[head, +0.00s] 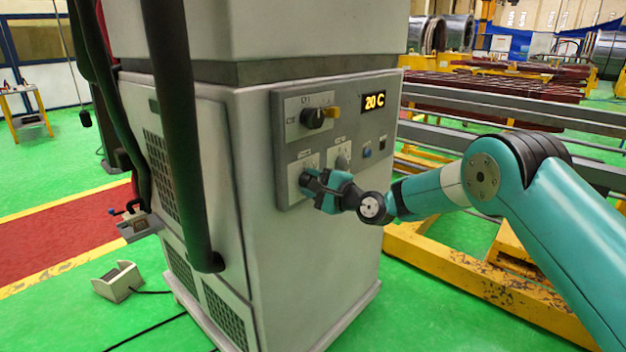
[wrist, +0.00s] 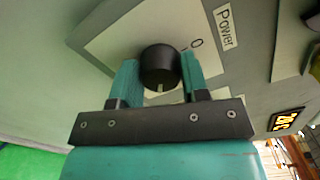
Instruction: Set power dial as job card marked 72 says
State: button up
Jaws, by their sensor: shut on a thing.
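The power dial (wrist: 158,62) is a round black knob on a pale plate, beside a label reading "Power" (wrist: 225,26). A mark like a 0 shows on the plate at the dial's upper right. A pale line shows on the dial's lower side in the wrist view. My gripper (wrist: 160,78) is shut on the dial, one teal finger on each side. In the head view my gripper (head: 315,188) reaches the lower left of the control panel and hides the dial. I see no job card marked 72 in either view.
The panel (head: 347,98) on the grey cabinet (head: 262,250) also bears a black and yellow rotary switch (head: 314,117), another knob (head: 343,158), a blue button (head: 367,153), a black switch (head: 382,142) and a display reading "20 C" (head: 374,102). A thick dark hose hangs at left.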

jog(key=m+p, duration=0.3)
jog(key=m, duration=0.8)
jog(key=shift+d+p, duration=0.1)
jog(key=shift+p, duration=0.25)
jog(key=o, duration=0.9)
jog(key=shift+b+v, duration=1.85)
jog(key=shift+v, duration=6.9)
